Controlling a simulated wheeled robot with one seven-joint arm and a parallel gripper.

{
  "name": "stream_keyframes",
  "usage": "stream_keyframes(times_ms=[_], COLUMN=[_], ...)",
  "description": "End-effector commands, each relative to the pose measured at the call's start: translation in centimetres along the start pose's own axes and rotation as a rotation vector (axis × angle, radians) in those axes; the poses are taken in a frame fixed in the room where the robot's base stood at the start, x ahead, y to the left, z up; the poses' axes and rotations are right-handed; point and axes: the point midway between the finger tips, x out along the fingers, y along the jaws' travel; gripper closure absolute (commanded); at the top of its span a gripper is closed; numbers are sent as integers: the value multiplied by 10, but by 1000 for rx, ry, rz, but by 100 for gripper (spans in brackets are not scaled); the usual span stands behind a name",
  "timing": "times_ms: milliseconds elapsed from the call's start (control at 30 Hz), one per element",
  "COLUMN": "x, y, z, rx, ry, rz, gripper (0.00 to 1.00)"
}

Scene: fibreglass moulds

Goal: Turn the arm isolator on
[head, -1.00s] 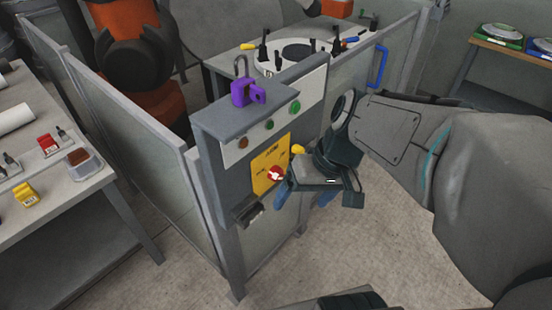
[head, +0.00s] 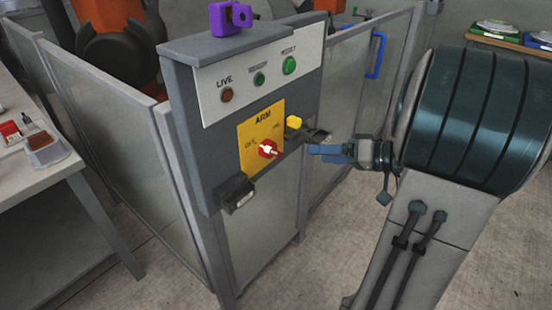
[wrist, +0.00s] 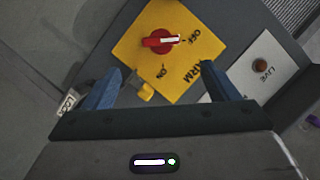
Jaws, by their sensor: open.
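The arm isolator is a red rotary knob (head: 268,149) on a yellow plate (head: 247,160) marked ARM, on the front of a grey control post. In the wrist view the knob (wrist: 160,40) has its pale pointer toward the OFF mark; ON is printed nearer my gripper. My gripper (head: 313,150) is to the right of the plate in the head view, apart from the knob. In the wrist view its two blue fingers (wrist: 155,82) are spread wide and empty, with the plate (wrist: 140,35) beyond them. A yellow piece (head: 293,122) beside the plate shows near the left finger in the wrist view (wrist: 146,92).
A LIVE lamp (head: 228,95) and two green buttons sit above the plate. A dark bracket (head: 236,194) juts out below the plate. Clear fence panels (head: 110,120) flank the post; a bench (head: 40,185) is left.

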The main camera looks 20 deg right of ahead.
Motion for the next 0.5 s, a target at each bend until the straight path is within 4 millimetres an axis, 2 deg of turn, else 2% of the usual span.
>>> stream_keyframes(times_ms=[500], x=[103], y=[-1], z=[2], rx=[3], ry=[-7], rz=[-2], gripper=[19])
